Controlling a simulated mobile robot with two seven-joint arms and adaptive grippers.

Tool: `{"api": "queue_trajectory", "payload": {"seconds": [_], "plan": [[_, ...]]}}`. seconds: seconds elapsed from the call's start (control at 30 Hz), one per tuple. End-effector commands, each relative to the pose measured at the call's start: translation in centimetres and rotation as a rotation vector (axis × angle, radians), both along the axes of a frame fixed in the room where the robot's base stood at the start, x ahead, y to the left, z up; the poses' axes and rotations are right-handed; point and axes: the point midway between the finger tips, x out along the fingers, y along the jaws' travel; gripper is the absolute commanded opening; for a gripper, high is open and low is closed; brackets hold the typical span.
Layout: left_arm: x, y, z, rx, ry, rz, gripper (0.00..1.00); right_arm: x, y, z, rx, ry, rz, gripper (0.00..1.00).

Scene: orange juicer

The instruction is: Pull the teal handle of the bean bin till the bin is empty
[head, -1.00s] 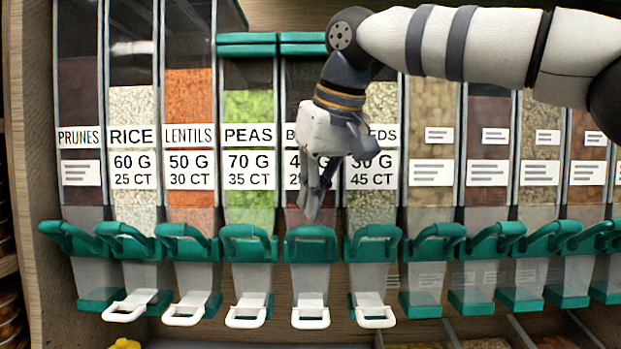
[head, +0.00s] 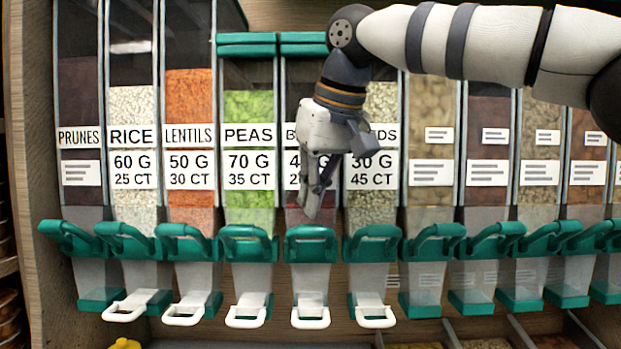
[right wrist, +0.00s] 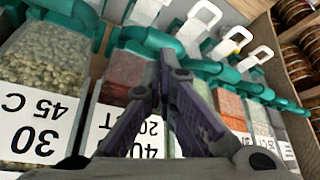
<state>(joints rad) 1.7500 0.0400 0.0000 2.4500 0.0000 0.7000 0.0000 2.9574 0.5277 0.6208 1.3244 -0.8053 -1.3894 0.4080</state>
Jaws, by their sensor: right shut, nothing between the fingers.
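The bean bin (head: 297,95) stands between the peas bin and the seeds bin, its label mostly hidden behind my right gripper. Dark reddish beans show in its lower part; their level is hard to tell. Its teal handle (head: 311,233) is at the front, above a white pull tab. My right gripper (head: 314,208) is shut and empty, pointing down just above and in front of this handle; I cannot tell whether it touches. In the right wrist view the closed fingers (right wrist: 168,65) lie before the bean bin's reddish contents (right wrist: 124,72) and the teal handles. My left gripper is not in view.
Neighbouring handles of the peas bin (head: 248,240) and seeds bin (head: 374,240) sit close on either side. More bins with teal handles line both sides. A yellow object (head: 125,344) shows at the bottom left. The space in front of the left bins is clear.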

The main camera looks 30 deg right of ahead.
Motion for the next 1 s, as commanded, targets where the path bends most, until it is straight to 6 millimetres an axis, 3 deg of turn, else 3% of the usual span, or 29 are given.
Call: {"api": "queue_trajectory", "payload": {"seconds": [1.0], "plan": [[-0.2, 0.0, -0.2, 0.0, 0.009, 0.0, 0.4, -0.2, 0.0, -4.8, -0.004, 0.009, -0.003, 0.0]]}}
